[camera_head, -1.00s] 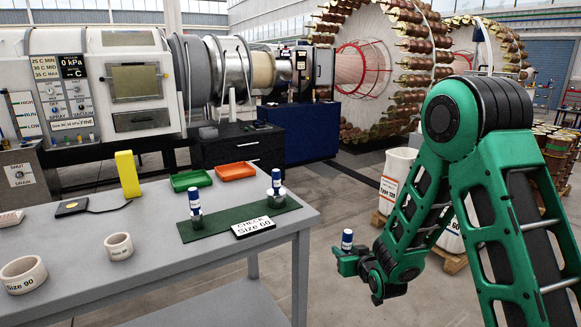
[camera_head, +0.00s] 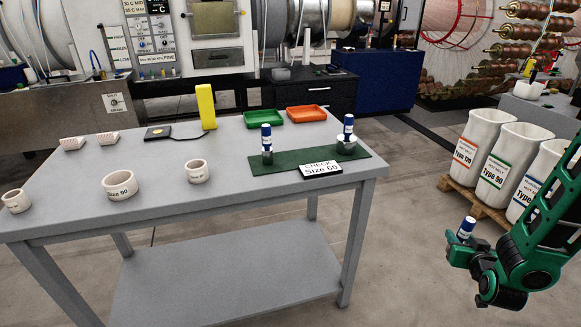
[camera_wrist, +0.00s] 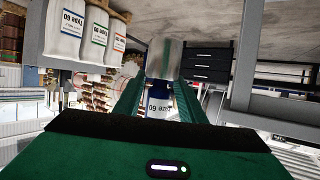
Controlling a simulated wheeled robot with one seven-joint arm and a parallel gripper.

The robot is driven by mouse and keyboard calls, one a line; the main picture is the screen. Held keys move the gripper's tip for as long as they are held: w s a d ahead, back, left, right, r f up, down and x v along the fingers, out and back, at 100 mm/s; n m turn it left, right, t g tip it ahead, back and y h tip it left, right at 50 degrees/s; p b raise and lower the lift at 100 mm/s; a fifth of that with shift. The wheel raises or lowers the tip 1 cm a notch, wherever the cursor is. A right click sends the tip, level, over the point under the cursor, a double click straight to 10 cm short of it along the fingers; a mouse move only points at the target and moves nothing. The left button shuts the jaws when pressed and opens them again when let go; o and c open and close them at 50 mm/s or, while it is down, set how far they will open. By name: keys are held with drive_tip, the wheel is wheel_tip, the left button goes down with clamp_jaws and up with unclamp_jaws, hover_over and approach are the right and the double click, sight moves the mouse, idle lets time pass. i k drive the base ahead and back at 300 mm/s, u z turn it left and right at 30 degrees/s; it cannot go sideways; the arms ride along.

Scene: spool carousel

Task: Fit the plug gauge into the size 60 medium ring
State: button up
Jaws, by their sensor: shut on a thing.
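My gripper (camera_head: 460,246) is shut on a plug gauge (camera_head: 467,226) with a blue and white handle, low at the right and clear of the table. In the wrist view the plug gauge (camera_wrist: 158,101) sits between the fingers; its label, upside down, reads size 60, with a grey metal end beyond. Three pale rings stand on the table: a large ring marked 90 (camera_head: 120,185), a smaller ring (camera_head: 197,171) to its right, and another ring (camera_head: 16,201) at the left edge. I cannot read the latter two labels.
A green mat (camera_head: 285,166) carries two other blue and white gauges (camera_head: 266,140) (camera_head: 348,128) and a CHECK Size 60 sign (camera_head: 321,170). The grey table's (camera_head: 240,208) right edge lies between my gripper and the rings. White sacks (camera_head: 514,160) stand behind my arm. The floor between is clear.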

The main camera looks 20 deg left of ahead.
sight(198, 177)
drive_tip(key=z, duration=0.9)
drive_tip(key=k, duration=1.95)
drive_tip(key=u, duration=1)
drive_tip(key=i, duration=1)
drive_tip(key=z, duration=0.05)
